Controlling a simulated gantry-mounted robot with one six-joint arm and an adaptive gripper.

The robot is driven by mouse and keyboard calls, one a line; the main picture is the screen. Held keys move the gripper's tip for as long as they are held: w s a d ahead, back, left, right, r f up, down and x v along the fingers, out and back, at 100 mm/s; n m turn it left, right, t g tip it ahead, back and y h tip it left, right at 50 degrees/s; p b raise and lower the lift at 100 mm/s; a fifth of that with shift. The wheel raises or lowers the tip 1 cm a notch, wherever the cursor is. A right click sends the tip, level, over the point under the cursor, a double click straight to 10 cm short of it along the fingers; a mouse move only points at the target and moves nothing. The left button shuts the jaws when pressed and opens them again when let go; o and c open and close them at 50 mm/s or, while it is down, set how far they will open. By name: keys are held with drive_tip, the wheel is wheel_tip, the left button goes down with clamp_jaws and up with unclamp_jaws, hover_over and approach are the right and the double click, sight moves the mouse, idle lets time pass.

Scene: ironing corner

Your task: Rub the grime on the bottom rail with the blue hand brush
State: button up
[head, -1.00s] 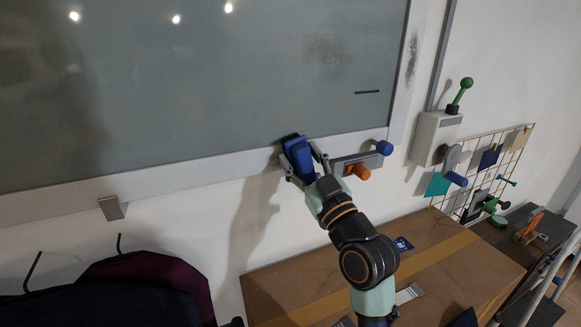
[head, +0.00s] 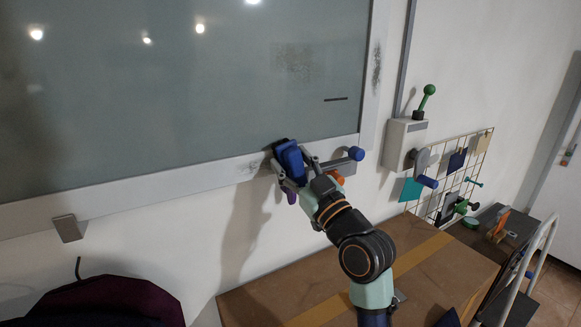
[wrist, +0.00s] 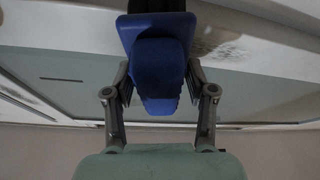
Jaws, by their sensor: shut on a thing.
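The blue hand brush (head: 289,161) is held in my gripper (head: 297,176), over the bottom rail (head: 150,188) of the framed glass panel. Its dark bristle end faces the rail; whether it presses on it I cannot tell. A grey speckled grime patch (head: 249,166) shows on the rail just left of the brush. In the wrist view, the brush (wrist: 158,70) sits between the two fingers, with its dark end at the top.
Other dark smudges mark the glass (head: 297,62) and the right frame (head: 377,64). A blue knob (head: 356,153) on a grey fixture stands close right of my gripper. A grey box with a green lever (head: 424,101) is farther right. A cardboard box (head: 400,255) is below.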

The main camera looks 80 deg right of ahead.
drive_tip(key=shift+w+a+p, duration=1.2)
drive_tip(key=shift+w+a, duration=1.55)
drive_tip(key=shift+w, duration=0.15)
drive_tip(key=shift+w+a+p, duration=0.4)
drive_tip(key=shift+w+a, duration=0.4)
drive_tip(key=shift+w, duration=0.2)
drive_tip(key=shift+w+a, duration=0.15)
drive_tip(key=shift+w, duration=0.05)
drive_tip(key=shift+f, duration=0.1)
drive_tip(key=shift+s+a, duration=0.25)
drive_tip(key=shift+a, duration=0.05)
drive_tip(key=shift+s+a+p, duration=0.55)
drive_tip(key=shift+s+a, duration=1.25)
drive_tip(key=shift+a, duration=0.1)
drive_tip(key=shift+s+a, duration=1)
drive_tip(key=shift+a, duration=0.1)
